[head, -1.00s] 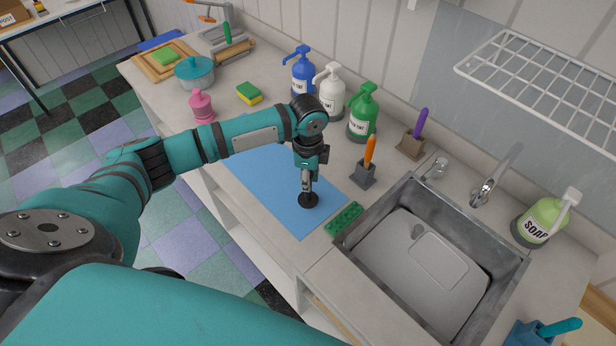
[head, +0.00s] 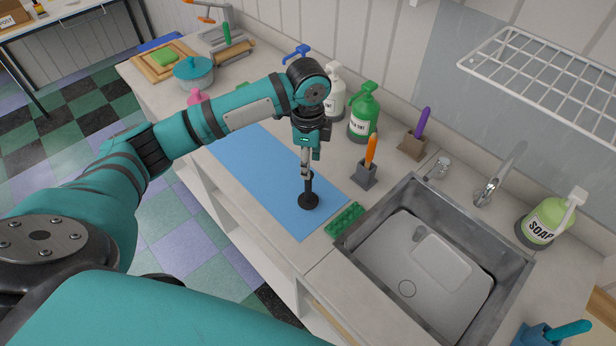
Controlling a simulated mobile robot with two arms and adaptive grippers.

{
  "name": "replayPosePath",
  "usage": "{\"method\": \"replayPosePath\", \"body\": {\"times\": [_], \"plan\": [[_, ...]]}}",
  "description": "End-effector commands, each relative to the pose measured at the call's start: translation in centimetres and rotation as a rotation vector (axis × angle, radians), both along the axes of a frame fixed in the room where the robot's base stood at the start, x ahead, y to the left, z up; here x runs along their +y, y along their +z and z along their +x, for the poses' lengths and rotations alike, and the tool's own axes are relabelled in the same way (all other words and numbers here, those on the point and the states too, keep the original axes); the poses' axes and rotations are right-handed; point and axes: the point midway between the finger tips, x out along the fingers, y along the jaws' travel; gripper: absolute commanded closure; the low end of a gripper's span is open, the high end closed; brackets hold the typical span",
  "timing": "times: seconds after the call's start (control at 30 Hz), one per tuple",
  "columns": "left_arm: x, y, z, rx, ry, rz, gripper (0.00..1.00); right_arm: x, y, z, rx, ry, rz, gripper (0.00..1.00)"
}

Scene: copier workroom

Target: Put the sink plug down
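The black sink plug (head: 308,200) stands upright on the blue mat (head: 265,180), near the mat's right front corner. Its thin dark handle points up. My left gripper (head: 306,172) points down right above the plug, with its fingertips around the top of the handle. The fingers are seen nearly edge-on, so their gap is hard to see, but the gripper has risen along the handle without lifting the plug. My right gripper is not in view.
A green ridged block (head: 345,219) lies just right of the plug, by the sink (head: 440,265). An orange-handled tool in a grey holder (head: 364,176) and a green bottle (head: 363,115) stand behind. The mat's left part is clear.

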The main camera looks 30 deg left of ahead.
Motion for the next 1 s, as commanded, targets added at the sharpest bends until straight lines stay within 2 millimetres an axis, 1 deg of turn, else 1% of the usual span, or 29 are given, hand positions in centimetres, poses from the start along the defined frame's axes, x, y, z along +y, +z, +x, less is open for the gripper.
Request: {"method": "replayPosePath", "body": {"times": [0.03,0.1,0.2,0.33,0.5,1.0], "plan": [[0.0,0.9,0.1,-0.005,-0.001,-0.002,0.55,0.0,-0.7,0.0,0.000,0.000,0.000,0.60],[0.0,2.2,0.1,-0.004,0.000,-0.001,0.55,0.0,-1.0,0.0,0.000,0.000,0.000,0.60],[0.0,3.7,0.1,-0.003,0.001,0.000,0.55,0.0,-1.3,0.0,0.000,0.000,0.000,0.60],[0.0,4.9,0.0,0.000,0.000,-0.001,0.55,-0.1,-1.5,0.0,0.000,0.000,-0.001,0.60],[0.0,5.3,0.0,0.001,0.000,0.000,0.55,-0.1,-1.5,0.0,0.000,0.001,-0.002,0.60],[0.0,5.3,0.0,0.001,0.000,0.000,0.55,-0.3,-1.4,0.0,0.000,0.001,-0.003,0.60]]}}
